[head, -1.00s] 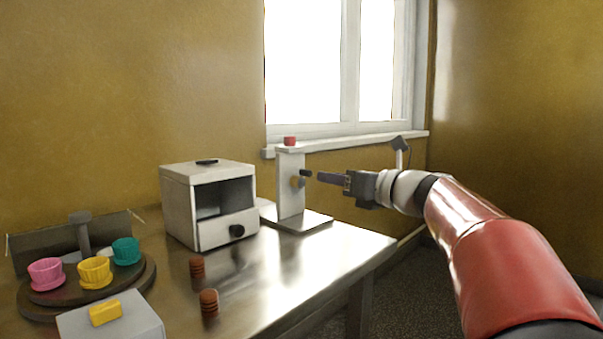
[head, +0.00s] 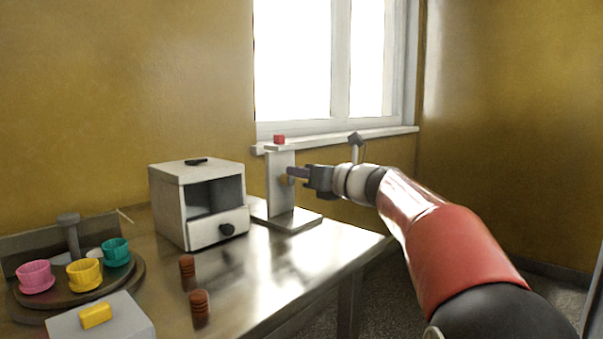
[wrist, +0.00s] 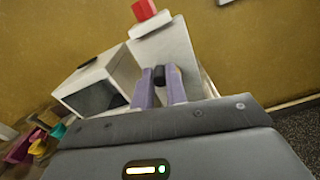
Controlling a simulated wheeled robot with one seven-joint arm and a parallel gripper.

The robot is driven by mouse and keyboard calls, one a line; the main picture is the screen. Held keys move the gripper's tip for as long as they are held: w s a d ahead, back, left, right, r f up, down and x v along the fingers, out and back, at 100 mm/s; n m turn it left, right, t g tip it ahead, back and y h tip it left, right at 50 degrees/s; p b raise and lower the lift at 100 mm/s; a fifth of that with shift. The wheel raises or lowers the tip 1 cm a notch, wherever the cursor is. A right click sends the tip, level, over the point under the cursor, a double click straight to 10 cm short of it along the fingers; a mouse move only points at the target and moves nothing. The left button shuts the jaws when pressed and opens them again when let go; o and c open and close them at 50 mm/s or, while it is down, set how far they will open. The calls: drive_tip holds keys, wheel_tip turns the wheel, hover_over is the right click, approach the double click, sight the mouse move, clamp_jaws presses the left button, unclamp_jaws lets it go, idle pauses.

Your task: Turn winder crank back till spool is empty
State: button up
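The winder is a white upright post (head: 281,182) on a flat base, with a red block (head: 279,139) on top. In the wrist view its post (wrist: 165,48) and red block (wrist: 143,10) stand straight ahead. The black crank handle (wrist: 159,75) sits between my two purple fingers. My gripper (head: 289,172) is at the post's right side; it also shows in the wrist view (wrist: 159,78). The fingers sit close on both sides of the handle, with no clear gap.
A white open-fronted box (head: 170,205) with a drawer stands left of the winder. Brown stacks (head: 187,268), a round tray (head: 133,284) with coloured cups, and a grey box (head: 130,312) with a yellow block are nearer. The window sill (head: 350,136) is behind.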

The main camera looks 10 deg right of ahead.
sight(287, 192)
clamp_jaws()
drive_tip(key=shift+f, duration=0.1)
